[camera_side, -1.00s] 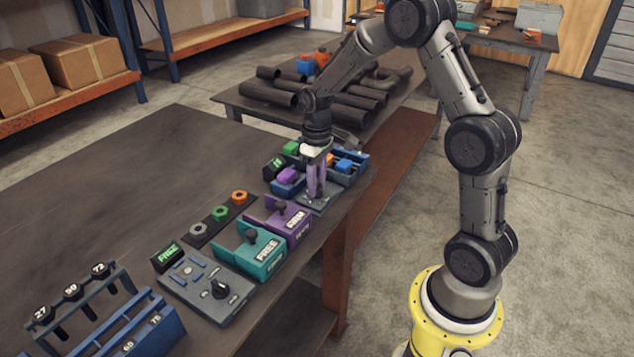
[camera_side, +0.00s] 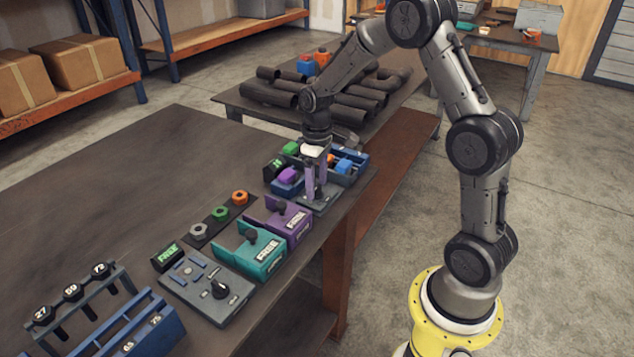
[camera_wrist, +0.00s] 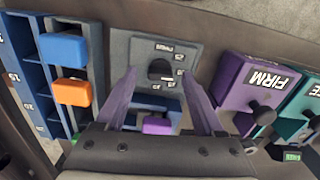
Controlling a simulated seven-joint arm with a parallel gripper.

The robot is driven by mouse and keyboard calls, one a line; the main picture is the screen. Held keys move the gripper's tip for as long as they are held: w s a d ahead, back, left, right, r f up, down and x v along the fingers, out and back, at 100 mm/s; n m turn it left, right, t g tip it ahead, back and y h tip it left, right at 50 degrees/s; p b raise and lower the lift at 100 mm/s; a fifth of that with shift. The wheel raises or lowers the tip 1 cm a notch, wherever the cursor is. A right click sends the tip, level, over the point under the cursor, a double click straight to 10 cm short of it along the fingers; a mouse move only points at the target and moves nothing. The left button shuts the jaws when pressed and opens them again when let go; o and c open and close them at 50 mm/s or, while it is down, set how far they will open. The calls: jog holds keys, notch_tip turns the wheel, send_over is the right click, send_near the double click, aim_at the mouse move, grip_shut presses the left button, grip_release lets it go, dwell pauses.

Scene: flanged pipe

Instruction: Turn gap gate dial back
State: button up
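A black dial (camera_wrist: 160,70) sits on a grey plate (camera_wrist: 137,46) with small markings around it in the wrist view. In the side view this plate (camera_side: 329,201) lies near the table's right edge, and its dial is hidden by the fingers. My gripper (camera_wrist: 159,73) has two purple fingers, apart on either side of the dial, with gaps showing between them and the knob in the wrist view. In the side view my gripper (camera_side: 316,194) points down over the plate.
A purple FIRM block (camera_side: 287,221) and a teal block (camera_side: 252,250), both with black knobs, stand nearby. A blue tray (camera_side: 352,170) holds coloured pieces close behind the gripper.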

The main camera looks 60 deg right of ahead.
aim_at(317, 187)
notch_tip(317, 187, up, 14)
dwell(0.7)
jog(key=shift+f, duration=0.1)
